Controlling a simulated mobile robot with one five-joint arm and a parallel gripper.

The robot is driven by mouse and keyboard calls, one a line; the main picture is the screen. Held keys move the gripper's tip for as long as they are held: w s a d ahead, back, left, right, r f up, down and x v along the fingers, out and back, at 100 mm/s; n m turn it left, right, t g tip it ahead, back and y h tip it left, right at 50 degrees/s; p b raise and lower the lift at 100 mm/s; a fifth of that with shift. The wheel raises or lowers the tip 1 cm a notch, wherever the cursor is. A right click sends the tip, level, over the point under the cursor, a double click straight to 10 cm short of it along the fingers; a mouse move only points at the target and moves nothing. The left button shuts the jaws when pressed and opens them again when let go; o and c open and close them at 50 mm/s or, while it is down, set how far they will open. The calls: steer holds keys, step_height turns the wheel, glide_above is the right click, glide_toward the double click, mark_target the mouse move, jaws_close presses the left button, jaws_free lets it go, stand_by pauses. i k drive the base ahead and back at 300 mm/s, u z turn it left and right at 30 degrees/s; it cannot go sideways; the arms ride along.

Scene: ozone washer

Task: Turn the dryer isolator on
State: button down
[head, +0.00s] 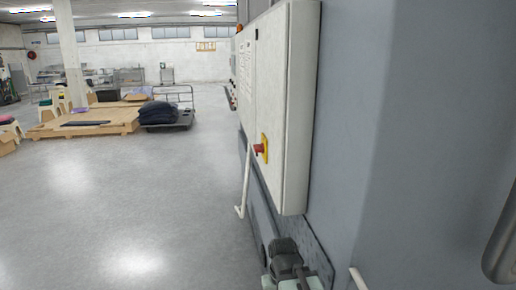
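The isolator (262,148) is a red rotary handle on a yellow plate. It is on the narrow left-facing front of a pale grey electrical cabinet (297,110), seen at a steep angle in the head view. The handle sticks out to the left. The angle hides its markings, so I cannot tell whether it is on or off. No label naming it as the dryer's is readable. I cannot make out my gripper in this view, and nothing is seen touching the handle.
A large blue-grey machine panel (400,120) fills the right. Open concrete floor (140,210) is on the left. A wooden pallet (85,122) and a trolley (167,117) stand farther back.

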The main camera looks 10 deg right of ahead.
mark_target(258, 148)
steer(key=k, duration=0.5)
steer(key=u, duration=0.75)
steer(key=i, duration=0.9)
steer(key=u, duration=0.9)
steer(key=i, duration=1.55)
steer(key=z, duration=0.55)
